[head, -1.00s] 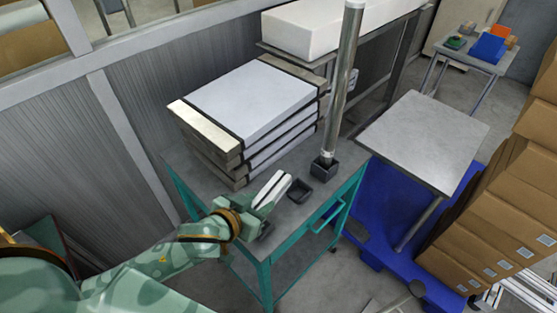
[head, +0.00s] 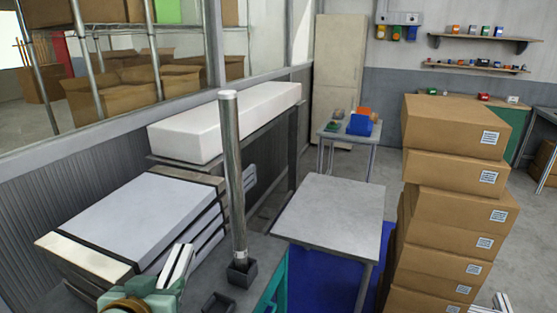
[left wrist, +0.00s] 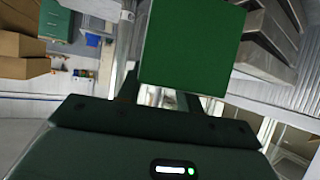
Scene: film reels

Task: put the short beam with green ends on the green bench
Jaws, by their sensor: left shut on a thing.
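In the left wrist view a square green end of the beam (left wrist: 190,48) faces the camera, between the dark fingers. The beam's other end is hard to make out. The green bench (head: 519,138) shows at the far right back of the head view, its green side partly cut off by the box stack.
A grey table (head: 330,210) and tall cardboard boxes (head: 450,205) stand between here and the bench.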

